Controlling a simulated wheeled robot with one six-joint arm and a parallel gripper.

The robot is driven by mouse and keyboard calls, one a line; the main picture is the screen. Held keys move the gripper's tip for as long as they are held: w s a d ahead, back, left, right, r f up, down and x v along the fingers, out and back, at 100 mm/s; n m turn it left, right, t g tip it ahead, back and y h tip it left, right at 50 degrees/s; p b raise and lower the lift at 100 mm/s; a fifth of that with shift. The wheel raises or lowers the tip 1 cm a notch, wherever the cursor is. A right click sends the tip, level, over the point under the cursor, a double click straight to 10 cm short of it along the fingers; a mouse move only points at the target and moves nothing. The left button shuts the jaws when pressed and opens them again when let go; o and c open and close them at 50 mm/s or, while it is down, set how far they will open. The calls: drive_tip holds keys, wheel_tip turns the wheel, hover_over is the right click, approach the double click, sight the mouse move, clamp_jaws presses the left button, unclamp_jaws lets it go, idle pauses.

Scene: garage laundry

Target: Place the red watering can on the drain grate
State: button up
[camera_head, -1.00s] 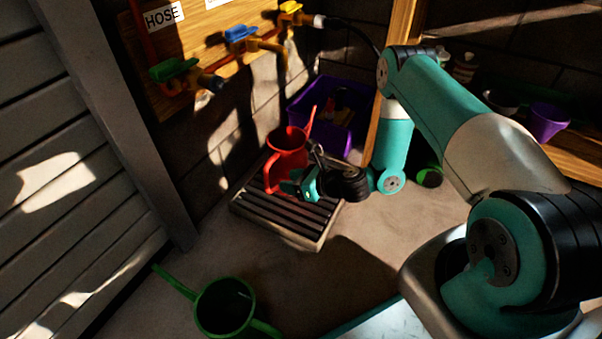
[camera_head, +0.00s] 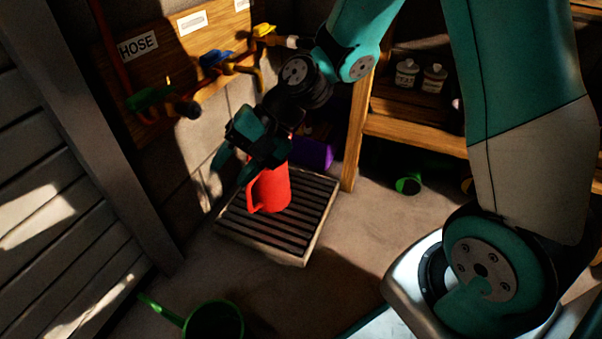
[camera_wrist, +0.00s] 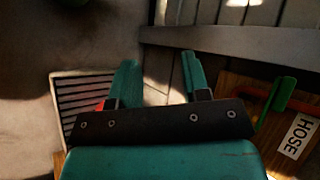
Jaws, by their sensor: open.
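The red watering can (camera_head: 272,190) stands upright on the slatted drain grate (camera_head: 304,238) in the head view. Its top is hidden behind my gripper. My gripper (camera_head: 228,172) is open and empty, above and to the left of the can, with its fingers pointing down and left. In the wrist view my two fingers (camera_wrist: 160,82) are spread with nothing between them. A small bit of the red can (camera_wrist: 101,105) shows beside the left finger, and the grate (camera_wrist: 80,92) lies to the left.
Valves with green, blue (camera_head: 216,60) and yellow handles sit on a wooden HOSE board (camera_head: 165,50) close to my gripper. A purple crate (camera_head: 314,152) is behind the grate. A green watering can (camera_head: 215,320) is on the floor in front. A wooden shelf (camera_head: 415,130) stands at the right.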

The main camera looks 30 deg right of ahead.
drive_tip(key=s+d+r+n+h, duration=0.1)
drive_tip(key=s+r+n+h, duration=0.1)
drive_tip(key=s+r+n, duration=0.3)
drive_tip(key=s+d+r+n+g+h, duration=0.1)
drive_tip(key=s+d+r+n+h, duration=0.1)
drive_tip(key=s+n, duration=0.5)
drive_tip(key=s+r+h, duration=0.1)
drive_tip(key=s+r, duration=0.1)
drive_tip(key=s, duration=0.2)
drive_tip(key=shift+s+r, duration=0.35)
drive_tip(key=shift+r, duration=0.05)
